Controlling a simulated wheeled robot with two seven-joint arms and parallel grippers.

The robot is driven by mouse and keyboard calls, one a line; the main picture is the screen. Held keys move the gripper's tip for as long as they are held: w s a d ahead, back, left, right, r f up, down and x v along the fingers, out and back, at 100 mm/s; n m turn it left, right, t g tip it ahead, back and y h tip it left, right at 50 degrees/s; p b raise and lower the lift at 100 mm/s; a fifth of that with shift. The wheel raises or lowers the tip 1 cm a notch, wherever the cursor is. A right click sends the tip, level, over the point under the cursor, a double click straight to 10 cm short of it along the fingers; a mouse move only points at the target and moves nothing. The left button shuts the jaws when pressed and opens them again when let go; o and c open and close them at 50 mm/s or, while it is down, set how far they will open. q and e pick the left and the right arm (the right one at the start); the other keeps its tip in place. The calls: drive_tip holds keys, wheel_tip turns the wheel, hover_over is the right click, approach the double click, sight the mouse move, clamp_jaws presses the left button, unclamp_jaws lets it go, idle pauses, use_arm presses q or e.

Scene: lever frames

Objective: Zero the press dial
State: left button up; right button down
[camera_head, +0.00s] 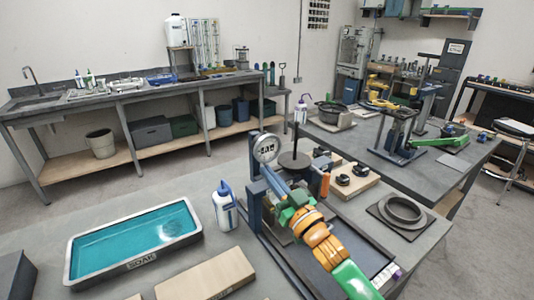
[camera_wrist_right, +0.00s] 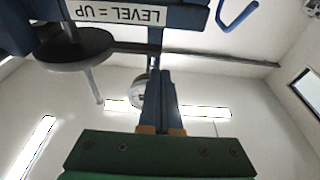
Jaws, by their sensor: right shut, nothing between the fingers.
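The press dial (camera_head: 266,147) is a round gauge with a white face on top of the blue press frame (camera_head: 254,190). The position of its needle is too small to read. My right gripper (camera_head: 269,176) is shut and empty, its fingertips close below the dial in the head view. In the right wrist view the shut fingers (camera_wrist_right: 161,74) point upward in the picture, and the dial (camera_wrist_right: 138,92) shows partly hidden just left of them. I cannot tell whether they touch it. My left gripper is not in view.
A dark disc on a rod (camera_head: 294,160) stands beside the dial. A white bottle (camera_head: 225,206) and a teal SOAK tray (camera_head: 134,238) stand left of the press. A dark ring (camera_head: 402,209) lies right.

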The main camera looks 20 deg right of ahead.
drive_tip(key=shift+w+d+r+p, duration=0.1)
drive_tip(key=shift+w+r+p, duration=0.05)
drive_tip(key=shift+r+p, duration=0.3)
idle(0.6)
drive_tip(key=shift+d, duration=0.1)
drive_tip(key=shift+w+d+f+p, duration=0.1)
drive_tip(key=shift+d+p, duration=0.4)
drive_tip(key=shift+p, duration=0.2)
drive_tip(key=shift+f, duration=0.1)
drive_tip(key=s+p, duration=0.2)
drive_tip(key=s, duration=0.4)
drive_tip(key=shift+d+f+p, duration=0.3)
drive_tip(key=shift+d+p, duration=0.05)
drive_tip(key=shift+d, duration=0.05)
